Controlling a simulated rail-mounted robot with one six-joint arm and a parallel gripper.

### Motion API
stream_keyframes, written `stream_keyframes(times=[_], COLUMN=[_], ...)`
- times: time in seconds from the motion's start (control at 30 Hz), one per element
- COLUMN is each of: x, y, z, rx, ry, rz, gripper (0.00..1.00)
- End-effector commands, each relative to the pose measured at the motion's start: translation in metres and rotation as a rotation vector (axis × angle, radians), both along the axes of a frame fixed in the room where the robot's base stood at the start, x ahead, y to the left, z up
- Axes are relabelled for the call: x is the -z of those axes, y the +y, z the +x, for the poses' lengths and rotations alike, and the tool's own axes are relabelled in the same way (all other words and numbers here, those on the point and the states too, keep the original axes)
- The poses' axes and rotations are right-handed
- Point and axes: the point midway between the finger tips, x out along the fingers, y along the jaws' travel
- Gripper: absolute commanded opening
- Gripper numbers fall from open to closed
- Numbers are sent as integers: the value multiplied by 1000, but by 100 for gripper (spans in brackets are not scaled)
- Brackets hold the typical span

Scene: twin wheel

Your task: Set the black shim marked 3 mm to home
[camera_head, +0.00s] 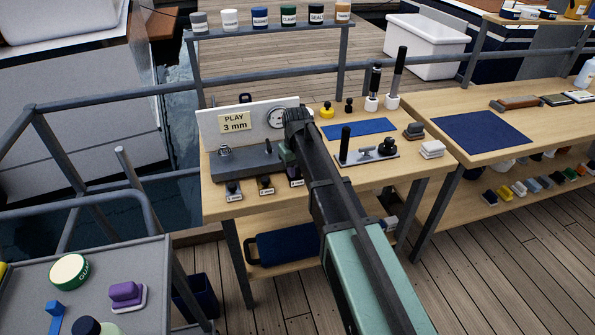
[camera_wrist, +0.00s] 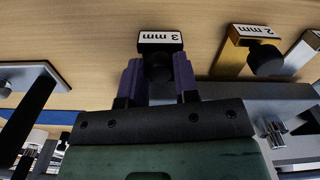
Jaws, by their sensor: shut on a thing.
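The black shim marked 3 mm (camera_wrist: 160,41) is at the top of the wrist view, with its black knob (camera_wrist: 157,69) between the purple fingers of my gripper (camera_wrist: 158,82). The fingers are shut on the knob. In the head view the shim (camera_head: 296,181) shows at the bench's front edge, partly behind my arm. I cannot tell whether it rests on the bench. A brass shim marked 2 mm (camera_wrist: 255,40) is beside it, apart from my fingers. A grey fixture (camera_head: 238,166) stands behind the shims, under a "PLAY 3 mm" sign (camera_head: 235,122).
A silver shim (camera_head: 232,190) is left of the brass one. A dial gauge (camera_head: 277,117) is on the white panel. A tool stand (camera_head: 368,156) is right of my arm, and a blue mat (camera_head: 359,127) lies behind it. A grey side table (camera_head: 135,258) is at lower left.

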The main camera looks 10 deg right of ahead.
Motion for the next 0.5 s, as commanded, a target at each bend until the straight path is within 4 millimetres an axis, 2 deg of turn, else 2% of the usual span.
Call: stream_keyframes(times=[0.03,0.1,0.37,0.4,0.5], x=[0,0,0,0,0], y=[0,1,1,1,1], z=[11,20,21,21,21], rx=[0,0,0,0,0], ry=[0,0,0,0,0], rz=[0,0,0,0,0], gripper=[0,0,0,30,45])
